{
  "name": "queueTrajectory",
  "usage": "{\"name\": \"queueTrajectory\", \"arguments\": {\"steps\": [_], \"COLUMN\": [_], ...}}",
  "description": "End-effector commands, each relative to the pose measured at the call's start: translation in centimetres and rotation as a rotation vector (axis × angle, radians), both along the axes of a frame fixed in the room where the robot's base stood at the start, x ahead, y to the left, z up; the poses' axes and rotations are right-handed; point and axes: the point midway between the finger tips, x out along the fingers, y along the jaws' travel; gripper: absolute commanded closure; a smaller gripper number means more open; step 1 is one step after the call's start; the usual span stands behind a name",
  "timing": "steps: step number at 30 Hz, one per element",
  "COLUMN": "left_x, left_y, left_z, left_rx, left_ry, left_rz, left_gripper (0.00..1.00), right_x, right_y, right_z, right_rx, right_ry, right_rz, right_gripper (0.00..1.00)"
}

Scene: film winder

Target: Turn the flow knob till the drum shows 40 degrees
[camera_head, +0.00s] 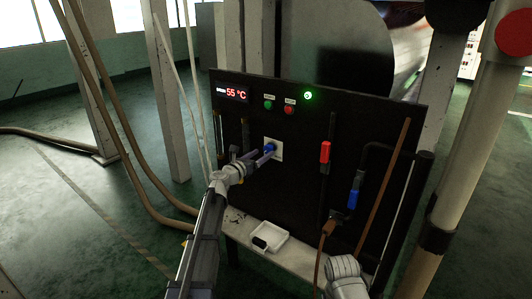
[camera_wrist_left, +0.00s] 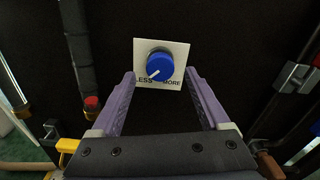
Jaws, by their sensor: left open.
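The blue flow knob (camera_head: 269,148) sits on a white plate (camera_head: 279,153) in the middle of the black panel. In the left wrist view the knob (camera_wrist_left: 159,66) has a white pointer mark aimed down-left towards "LESS"; "MORE" is printed at the lower right. The red display (camera_head: 232,93) at the panel's upper left reads 55 °C. My left gripper (camera_head: 264,157) is open in front of the knob. In the left wrist view its purple fingers (camera_wrist_left: 162,78) stand either side below the knob, with nothing between them. My right gripper is out of view.
A green button (camera_head: 268,104), a red button (camera_head: 289,110) and a lit green lamp (camera_head: 308,96) are above the knob. A red handle (camera_head: 325,152) and a blue handle (camera_head: 353,198) are to its right. A white tray (camera_head: 272,242) stands on the ledge below.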

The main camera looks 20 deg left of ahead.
Motion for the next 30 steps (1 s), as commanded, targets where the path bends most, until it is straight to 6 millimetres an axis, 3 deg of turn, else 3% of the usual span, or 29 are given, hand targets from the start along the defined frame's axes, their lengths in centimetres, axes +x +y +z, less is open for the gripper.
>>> {"name": "queueTrajectory", "arguments": {"steps": [1,6,15,30], "left_x": [1.1,2.9,3.0,3.0], "left_y": [-0.3,-1.0,-1.2,-1.2], "left_z": [0.0,0.0,0.0,0.0], "left_rx": [0.000,0.000,0.001,0.001], "left_ry": [0.001,0.001,0.001,0.001], "left_rz": [-0.002,0.000,0.000,0.000], "left_gripper": [0.21,0.21,0.22,0.78], "right_x": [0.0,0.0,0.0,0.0], "right_y": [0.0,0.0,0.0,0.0], "right_z": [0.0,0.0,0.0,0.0], "right_rx": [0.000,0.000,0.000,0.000], "right_ry": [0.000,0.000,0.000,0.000], "right_rz": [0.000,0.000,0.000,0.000], "right_gripper": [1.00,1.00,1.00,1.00]}}
